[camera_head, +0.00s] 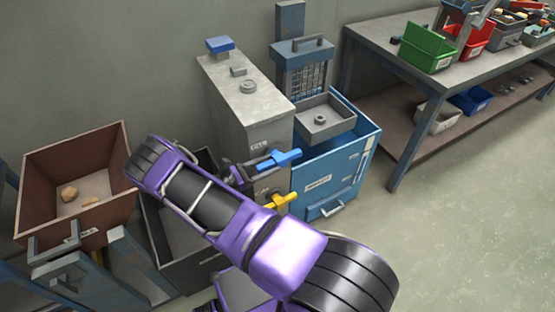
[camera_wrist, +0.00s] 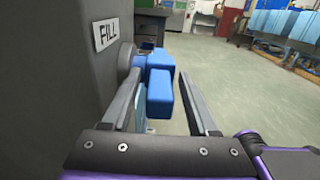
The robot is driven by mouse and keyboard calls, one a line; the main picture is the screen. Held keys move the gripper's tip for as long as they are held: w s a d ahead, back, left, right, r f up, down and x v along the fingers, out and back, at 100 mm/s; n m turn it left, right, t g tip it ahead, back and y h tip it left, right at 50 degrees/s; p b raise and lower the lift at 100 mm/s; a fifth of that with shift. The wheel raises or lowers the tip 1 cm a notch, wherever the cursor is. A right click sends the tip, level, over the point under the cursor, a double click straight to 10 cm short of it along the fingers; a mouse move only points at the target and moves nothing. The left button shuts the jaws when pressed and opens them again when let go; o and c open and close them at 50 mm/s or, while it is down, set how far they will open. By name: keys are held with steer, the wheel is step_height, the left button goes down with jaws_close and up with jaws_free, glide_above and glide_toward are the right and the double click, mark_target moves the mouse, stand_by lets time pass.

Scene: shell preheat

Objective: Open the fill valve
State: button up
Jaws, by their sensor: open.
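The fill valve has a blue handle (camera_head: 279,159) on the front of a grey cabinet (camera_head: 250,100). In the wrist view, the blue handle (camera_wrist: 159,85) sits beside a white FILL label (camera_wrist: 106,33). My gripper (camera_wrist: 155,95) is open, with one finger on each side of the handle's near end. I cannot tell whether either finger touches it. A yellow handle (camera_head: 279,201) is lower on the same cabinet. In the head view my purple arm hides part of the cabinet front and most of my gripper.
A blue bin (camera_head: 340,165) stands right of the cabinet, with a grey tray (camera_head: 322,106) over it. A brown bin (camera_head: 110,165) with several lumps stands at the left. A workbench (camera_head: 385,50) with coloured bins is at the back right. The floor at the right is clear.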

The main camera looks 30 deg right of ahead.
mark_target(274, 163)
steer(key=shift+d, duration=1.8)
jaws_close()
